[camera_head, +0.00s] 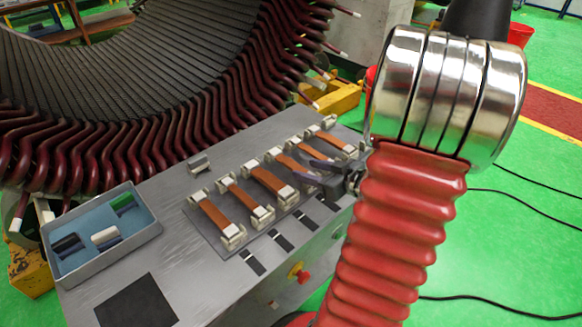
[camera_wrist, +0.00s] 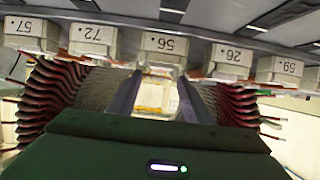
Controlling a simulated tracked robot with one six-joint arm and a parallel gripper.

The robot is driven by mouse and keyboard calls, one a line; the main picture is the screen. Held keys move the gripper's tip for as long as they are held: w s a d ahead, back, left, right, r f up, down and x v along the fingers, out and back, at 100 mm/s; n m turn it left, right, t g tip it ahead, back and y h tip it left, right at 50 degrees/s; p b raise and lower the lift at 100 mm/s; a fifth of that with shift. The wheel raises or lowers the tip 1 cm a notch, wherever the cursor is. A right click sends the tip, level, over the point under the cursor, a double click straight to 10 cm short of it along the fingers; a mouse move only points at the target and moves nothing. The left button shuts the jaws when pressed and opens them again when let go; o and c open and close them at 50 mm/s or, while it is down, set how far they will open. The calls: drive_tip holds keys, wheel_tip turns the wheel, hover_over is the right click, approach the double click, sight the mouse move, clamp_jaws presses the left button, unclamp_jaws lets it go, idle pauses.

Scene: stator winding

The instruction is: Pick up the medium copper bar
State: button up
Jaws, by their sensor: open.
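Several copper bars lie parallel on pale end holders on the bench, including a left one (camera_head: 215,213), a middle one (camera_head: 270,184) and a far right one (camera_head: 331,142). My gripper (camera_head: 310,166) is at the right-hand part of the row, close to the holders, and partly covers a bar there. In the wrist view its two fingers (camera_wrist: 160,82) are apart with no bar visibly gripped. The holder marked 56 (camera_wrist: 163,46) appears just beyond and between the fingertips.
A blue-lined tray (camera_head: 150,236) with small blocks stands at the bench's left. A black square (camera_head: 136,302) marks the front. The large stator (camera_head: 110,90) with dark red coils rises behind. Holders marked 72 (camera_wrist: 92,38) and 26 (camera_wrist: 229,57) flank the middle one.

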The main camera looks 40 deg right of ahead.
sight(294, 165)
drive_tip(key=shift+x, duration=2.6)
drive_tip(key=shift+d, duration=0.1)
drive_tip(key=shift+c, duration=0.7)
clamp_jaws()
